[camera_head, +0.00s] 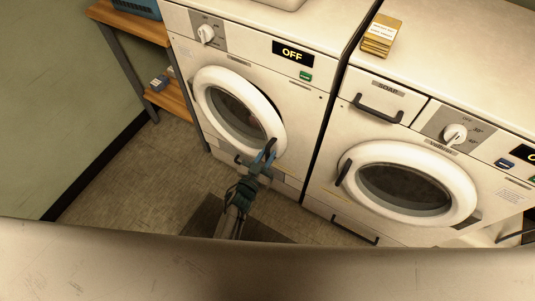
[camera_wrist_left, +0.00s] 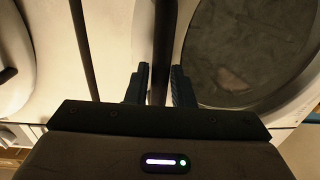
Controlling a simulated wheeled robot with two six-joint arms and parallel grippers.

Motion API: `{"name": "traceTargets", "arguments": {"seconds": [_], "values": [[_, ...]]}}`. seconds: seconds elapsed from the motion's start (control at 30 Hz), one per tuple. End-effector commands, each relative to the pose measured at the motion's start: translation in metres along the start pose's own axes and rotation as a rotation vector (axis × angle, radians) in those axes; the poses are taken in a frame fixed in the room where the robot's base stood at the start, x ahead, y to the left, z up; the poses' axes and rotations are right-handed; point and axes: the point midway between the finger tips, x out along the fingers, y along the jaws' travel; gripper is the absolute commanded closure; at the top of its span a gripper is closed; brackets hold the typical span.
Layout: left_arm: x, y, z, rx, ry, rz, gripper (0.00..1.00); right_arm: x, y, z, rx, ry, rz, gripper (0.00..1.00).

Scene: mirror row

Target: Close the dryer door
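The dryer (camera_head: 290,92) is the left white machine, with an OFF display and no soap drawer. Its round white door (camera_head: 204,89) has a dark window. I cannot tell whether the door is flush or slightly ajar. My left gripper (camera_head: 265,157) is at the dark door handle (camera_head: 271,146), at the door's lower right. The window (camera_wrist_left: 250,50) shows to the right. My right gripper is not in view.
A washer (camera_head: 405,190) with a soap drawer stands close on the right, its door shut. A stack of yellow boxes (camera_head: 380,35) sits on top of it. A wooden shelf (camera_head: 172,103) is at the left. Floor is free in front of the shelf.

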Motion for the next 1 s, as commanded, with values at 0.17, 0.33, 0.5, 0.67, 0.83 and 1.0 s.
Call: {"name": "traceTargets", "arguments": {"seconds": [0.17,0.33,0.5,0.67,0.83,1.0], "values": [[-0.032,0.0,0.001,0.001,-0.003,0.0,0.79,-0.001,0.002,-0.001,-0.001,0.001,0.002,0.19],[-0.067,0.0,0.002,0.002,-0.003,0.0,0.79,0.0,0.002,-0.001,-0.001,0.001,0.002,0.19],[-0.091,0.0,0.002,0.001,-0.003,0.0,0.79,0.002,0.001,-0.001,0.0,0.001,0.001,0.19],[-0.101,0.001,0.001,0.0,-0.001,0.001,0.79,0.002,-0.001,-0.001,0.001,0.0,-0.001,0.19],[-0.102,0.001,0.001,0.0,-0.001,0.001,0.79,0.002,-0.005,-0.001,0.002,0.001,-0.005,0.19],[-0.102,-0.001,0.001,0.001,0.0,0.002,0.94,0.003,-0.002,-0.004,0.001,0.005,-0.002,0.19]]}}
